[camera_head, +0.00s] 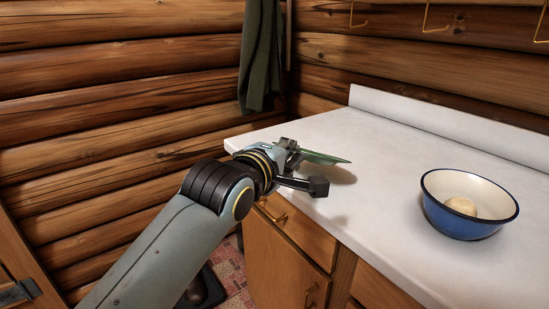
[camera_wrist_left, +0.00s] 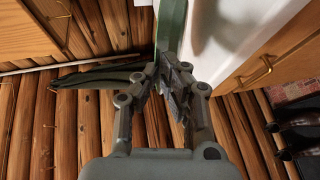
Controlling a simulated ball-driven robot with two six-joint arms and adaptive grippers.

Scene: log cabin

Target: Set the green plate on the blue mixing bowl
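The green plate (camera_head: 322,157) is held tilted just above the counter's left end in the head view, partly hidden by my left gripper (camera_head: 294,158). In the left wrist view the plate (camera_wrist_left: 172,25) shows nearly edge-on. Its edge sits between the fingers of my left gripper (camera_wrist_left: 172,78), which is shut on it. The blue mixing bowl (camera_head: 452,222) has a white inside and dark rim and stands upright on the counter, to the right of the plate and apart from it. A pale round lump (camera_head: 461,206) lies in the bowl. My right gripper is not in view.
The white counter (camera_head: 385,160) is clear between plate and bowl, with a raised backsplash (camera_head: 440,118) behind. Wooden drawers and doors (camera_head: 290,265) are below. A dark green cloth (camera_head: 261,60) hangs on the log wall, and brass hooks (camera_head: 430,20) are above the counter.

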